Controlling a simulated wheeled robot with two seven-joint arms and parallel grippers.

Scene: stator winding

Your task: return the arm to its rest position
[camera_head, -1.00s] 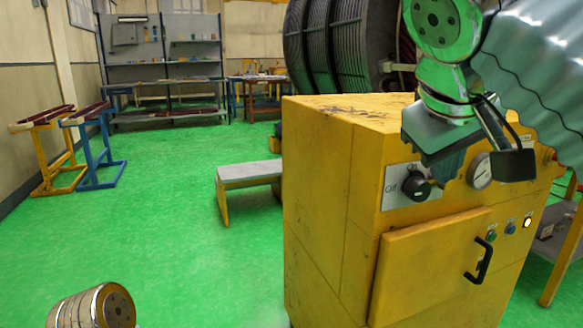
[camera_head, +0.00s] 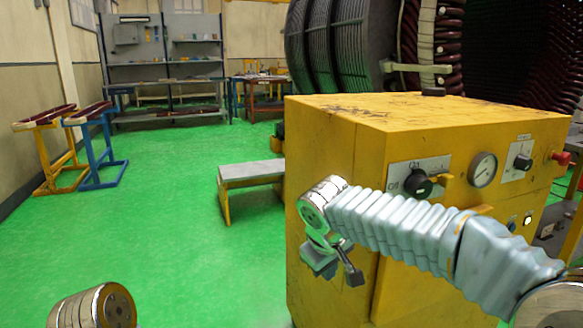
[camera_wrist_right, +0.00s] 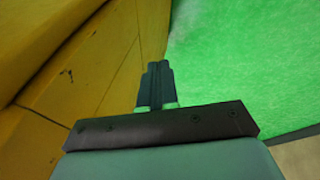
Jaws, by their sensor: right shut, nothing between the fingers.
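My right arm comes in from the lower right in the head view and crosses in front of the yellow cabinet (camera_head: 335,150). My right gripper (camera_head: 322,268) hangs low before the cabinet's front left side, pointing down; its fingertips are hard to make out there. In the right wrist view the right gripper's fingers (camera_wrist_right: 156,85) are together and empty, with the yellow cabinet side (camera_wrist_right: 75,75) at left and green floor (camera_wrist_right: 245,65) at right. Of my left arm only a rounded metal joint shows at the bottom left of the head view; the left gripper is not in view.
The cabinet front has a black knob (camera_head: 418,184), a gauge (camera_head: 483,169) and a red button (camera_head: 562,159). A large stator (camera_head: 340,45) stands behind it. A low bench (camera_head: 250,172) is left of the cabinet. Green floor (camera_head: 170,220) at left is clear.

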